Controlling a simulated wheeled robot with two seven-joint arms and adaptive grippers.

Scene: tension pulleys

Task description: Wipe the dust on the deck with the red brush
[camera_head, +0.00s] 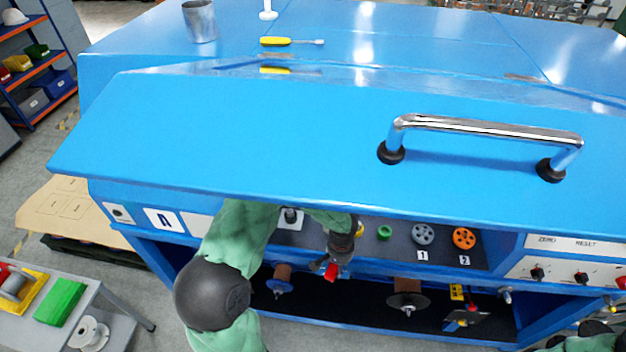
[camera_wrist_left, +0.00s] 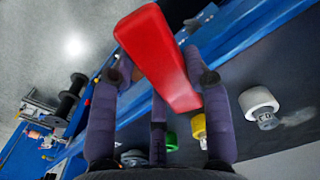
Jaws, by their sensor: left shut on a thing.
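My left gripper (camera_head: 338,258) is under the raised blue lid, at the front of the dark deck (camera_head: 398,256). It is shut on the red brush (camera_head: 330,272), of which only a small red part shows there. In the left wrist view, the red brush (camera_wrist_left: 158,52) lies between the fingers of my left gripper (camera_wrist_left: 160,85), and its bristles cannot be made out. The deck (camera_wrist_left: 262,85) is beside it. A faint pale smear, perhaps dust (camera_wrist_left: 298,116), shows near a white roller (camera_wrist_left: 257,101). My right gripper is out of view.
The blue lid (camera_head: 240,140) with a chrome handle (camera_head: 480,126) overhangs the deck. A green pulley (camera_head: 384,232), a grey wheel (camera_head: 422,235) and an orange wheel (camera_head: 464,238) stand on the deck. Spools hang below. A screwdriver (camera_head: 290,41) and metal cup (camera_head: 200,20) are on top.

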